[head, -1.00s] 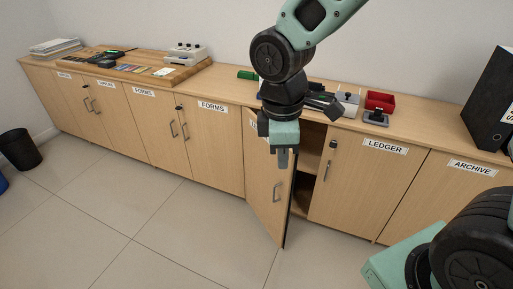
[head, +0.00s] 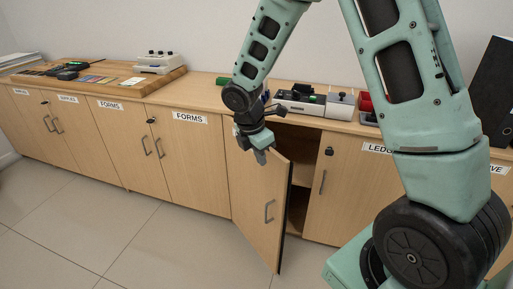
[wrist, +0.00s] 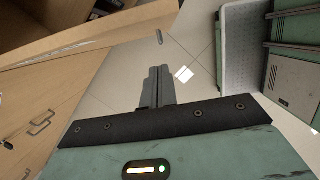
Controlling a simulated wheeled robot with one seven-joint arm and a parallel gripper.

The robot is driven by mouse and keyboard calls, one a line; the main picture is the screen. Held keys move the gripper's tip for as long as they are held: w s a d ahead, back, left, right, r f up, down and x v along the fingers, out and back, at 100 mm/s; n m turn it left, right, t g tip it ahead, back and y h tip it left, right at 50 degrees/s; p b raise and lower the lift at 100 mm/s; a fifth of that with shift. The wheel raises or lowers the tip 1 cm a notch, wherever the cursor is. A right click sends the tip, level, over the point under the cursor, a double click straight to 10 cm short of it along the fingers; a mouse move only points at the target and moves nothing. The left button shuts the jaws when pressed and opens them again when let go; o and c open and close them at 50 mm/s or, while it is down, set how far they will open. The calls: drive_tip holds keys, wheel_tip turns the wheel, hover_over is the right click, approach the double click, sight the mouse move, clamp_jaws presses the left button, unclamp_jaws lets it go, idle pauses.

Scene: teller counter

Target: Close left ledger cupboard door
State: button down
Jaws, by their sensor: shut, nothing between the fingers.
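The left ledger cupboard door (head: 255,196) is a pale wood panel standing partly open, its free edge swung out into the room. Its grey bar handle (head: 269,211) is near the free edge. A dark gap between it and the closed right ledger door (head: 343,185) shows the shelf inside. My gripper (head: 262,158) is shut and empty, at the upper part of the open door. I cannot tell whether it touches the panel. In the wrist view the two grey fingers (wrist: 159,86) are together, with wood panels to the left.
The counter top (head: 208,93) runs above the closed forms cupboards (head: 185,150). Devices and a black binder (head: 497,85) stand on it. The tiled floor (head: 150,240) in front is clear.

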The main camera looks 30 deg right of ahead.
sight(278, 166)
drive_tip(key=shift+d+f, duration=0.35)
drive_tip(key=shift+d, duration=0.4)
drive_tip(key=shift+d+f, duration=0.4)
drive_tip(key=shift+d, duration=0.35)
drive_tip(key=shift+d+f, duration=0.35)
drive_tip(key=shift+d, duration=0.4)
drive_tip(key=shift+d, duration=0.15)
drive_tip(key=shift+d+r, duration=0.1)
drive_tip(key=shift+d, duration=0.2)
drive_tip(key=w+d+n+p, duration=0.2)
drive_tip(key=d+p, duration=0.4)
drive_tip(key=d, duration=0.3)
drive_tip(key=w+d+n+t+p, duration=0.1)
drive_tip(key=w+d+n+p, duration=0.1)
drive_tip(key=d+n+p, duration=0.2)
drive_tip(key=d+p, duration=0.3)
drive_tip(key=d, duration=0.1)
drive_tip(key=shift+d+p, duration=0.3)
drive_tip(key=shift+d, duration=0.05)
